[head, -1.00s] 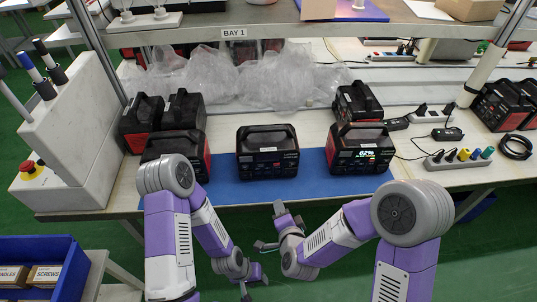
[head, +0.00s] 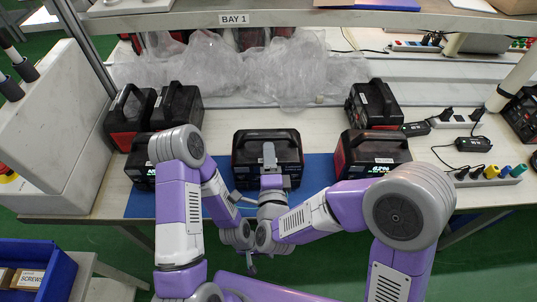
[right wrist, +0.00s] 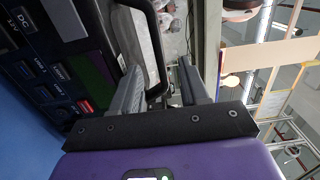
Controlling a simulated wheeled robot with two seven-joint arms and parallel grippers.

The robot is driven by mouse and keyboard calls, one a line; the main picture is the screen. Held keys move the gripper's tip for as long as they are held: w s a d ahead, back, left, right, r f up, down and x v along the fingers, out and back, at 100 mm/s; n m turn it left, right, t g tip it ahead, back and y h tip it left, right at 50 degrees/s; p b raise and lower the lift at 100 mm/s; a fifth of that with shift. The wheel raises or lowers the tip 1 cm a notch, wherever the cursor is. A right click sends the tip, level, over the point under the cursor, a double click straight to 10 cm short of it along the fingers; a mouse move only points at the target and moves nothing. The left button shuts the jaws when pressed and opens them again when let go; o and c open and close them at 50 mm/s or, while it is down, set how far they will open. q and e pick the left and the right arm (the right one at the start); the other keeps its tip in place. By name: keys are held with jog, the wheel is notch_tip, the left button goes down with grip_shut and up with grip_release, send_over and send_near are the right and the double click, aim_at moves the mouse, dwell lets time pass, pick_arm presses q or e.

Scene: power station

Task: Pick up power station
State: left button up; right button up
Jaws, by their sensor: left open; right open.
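Several black and red power stations stand on the table. The middle front one (head: 243,160) sits on a blue mat (head: 319,170) between a left front one (head: 137,168) and a right front one (head: 372,152). My right gripper (head: 269,152) is open in front of the middle one, near its top. In the right wrist view my right gripper (right wrist: 160,78) has its fingers spread by the black handle (right wrist: 153,35) of that power station; I cannot tell whether they touch it. My left gripper (head: 250,264) is open, low in front of the table and away from the power stations.
Clear plastic wrap (head: 225,75) lies behind the power stations under the shelf (head: 300,18). A power strip (head: 487,178) and chargers are at the right. A grey box (head: 50,120) is at the left, above a blue bin (head: 60,270).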

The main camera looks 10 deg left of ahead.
aim_at(267, 140)
jog(key=x, duration=0.5)
jog(key=shift+c, duration=0.4)
grip_shut()
dwell(0.4)
dwell(0.5)
jog(key=shift+w+a+r, duration=0.1)
jog(key=shift+r, duration=0.2)
